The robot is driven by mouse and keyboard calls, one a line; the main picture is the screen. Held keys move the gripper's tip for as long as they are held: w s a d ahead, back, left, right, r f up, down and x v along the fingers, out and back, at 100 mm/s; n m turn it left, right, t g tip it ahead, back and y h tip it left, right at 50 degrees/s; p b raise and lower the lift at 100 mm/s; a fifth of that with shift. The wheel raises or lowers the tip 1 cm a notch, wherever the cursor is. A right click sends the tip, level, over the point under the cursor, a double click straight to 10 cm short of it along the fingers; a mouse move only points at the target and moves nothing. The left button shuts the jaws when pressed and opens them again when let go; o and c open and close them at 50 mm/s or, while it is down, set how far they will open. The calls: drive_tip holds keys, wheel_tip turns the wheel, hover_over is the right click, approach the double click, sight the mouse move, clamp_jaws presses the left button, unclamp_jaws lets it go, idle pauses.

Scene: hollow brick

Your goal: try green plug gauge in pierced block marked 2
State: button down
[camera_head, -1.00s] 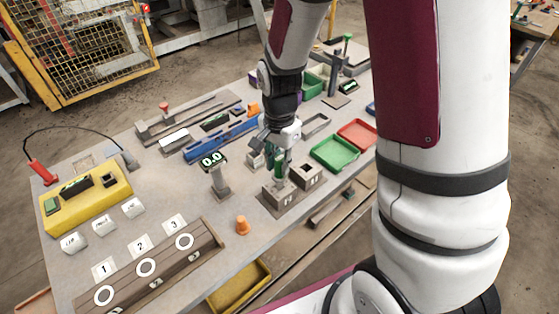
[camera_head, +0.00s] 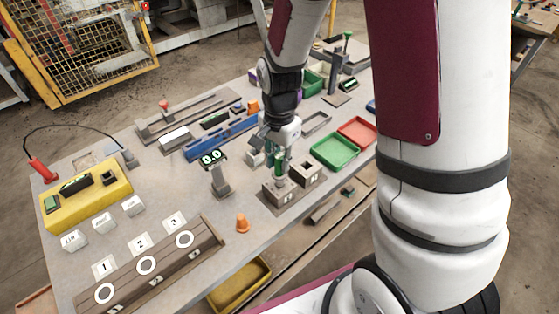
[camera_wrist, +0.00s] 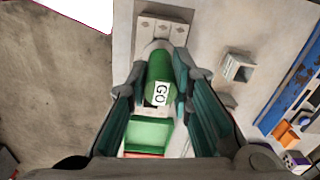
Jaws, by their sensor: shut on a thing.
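My gripper (camera_wrist: 160,90) is shut on the green plug gauge (camera_wrist: 160,75), a green cylinder with a white GO label. The gauge also shows in the head view (camera_head: 279,163), held roughly upright over the nearer of two grey pierced blocks (camera_head: 278,194). Its lower end is at or just above that block's top; I cannot tell whether it is in the hole. The marks on the block fronts are too small to read in the head view.
A display on a post (camera_head: 214,160) reads 0.0, left of the blocks. An orange cone-like piece (camera_head: 242,224) stands in front. A green tray (camera_head: 335,152) and a red tray (camera_head: 357,134) lie to the right. The numbered rack (camera_head: 146,265) is at front left.

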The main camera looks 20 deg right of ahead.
idle(0.3)
drive_tip(key=shift+r+p, duration=1.25)
drive_tip(key=shift+r, duration=1.35)
